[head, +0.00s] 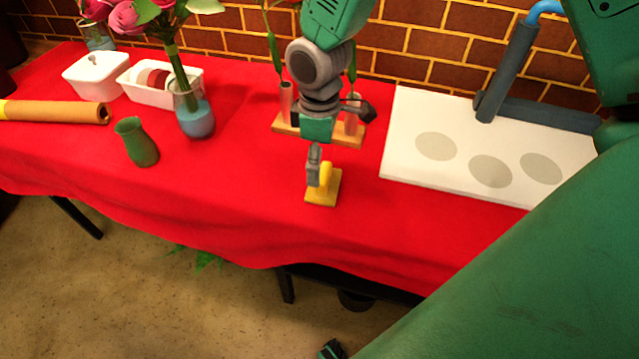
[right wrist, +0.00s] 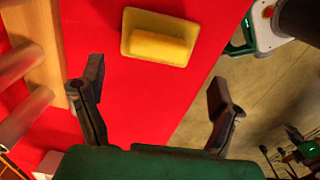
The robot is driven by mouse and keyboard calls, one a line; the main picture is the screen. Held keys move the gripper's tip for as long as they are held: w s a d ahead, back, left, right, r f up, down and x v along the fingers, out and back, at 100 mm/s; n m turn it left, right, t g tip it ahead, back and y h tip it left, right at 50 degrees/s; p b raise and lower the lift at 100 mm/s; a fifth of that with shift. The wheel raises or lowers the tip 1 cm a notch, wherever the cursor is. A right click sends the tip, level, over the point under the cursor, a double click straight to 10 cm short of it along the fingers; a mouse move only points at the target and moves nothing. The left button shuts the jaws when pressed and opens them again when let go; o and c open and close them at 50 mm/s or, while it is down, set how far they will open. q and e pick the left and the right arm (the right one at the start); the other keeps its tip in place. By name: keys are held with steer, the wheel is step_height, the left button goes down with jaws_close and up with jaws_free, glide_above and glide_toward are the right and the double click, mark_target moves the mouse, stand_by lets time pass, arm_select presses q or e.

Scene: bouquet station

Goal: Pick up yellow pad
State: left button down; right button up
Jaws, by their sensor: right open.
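The yellow pad (head: 328,193) is a flat square base with a raised rounded yellow block on top. It lies on the red cloth near the front edge of the table. My right gripper (head: 316,172) hangs over it in the head view, and a finger partly hides the pad. In the right wrist view the pad (right wrist: 158,38) lies beyond the open fingertips of my right gripper (right wrist: 157,88). Nothing is between the fingers but red cloth. My left gripper does not show.
A wooden rack (head: 352,137) with upright tubes stands just behind the pad. A white board (head: 408,160) with grey discs lies to the right. A green vase (head: 137,143), a blue vase with flowers (head: 196,122) and white trays (head: 94,76) stand left. Cloth left of the pad is clear.

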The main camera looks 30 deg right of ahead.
mark_target(325, 173)
steer(key=f, duration=0.2)
steer(key=d+f+b, duration=0.1)
steer(key=f, duration=0.3)
steer(key=shift+s+d, duration=0.15)
steer(key=shift+d, duration=0.15)
steer(key=shift+a+f, duration=0.15)
steer(key=shift+a+r, duration=0.2)
steer(key=shift+a, duration=0.25)
steer(key=c, duration=1.1)
steer(key=shift+s+d, duration=0.1)
steer(key=shift+d, duration=0.2)
steer(key=shift+c, duration=0.7)
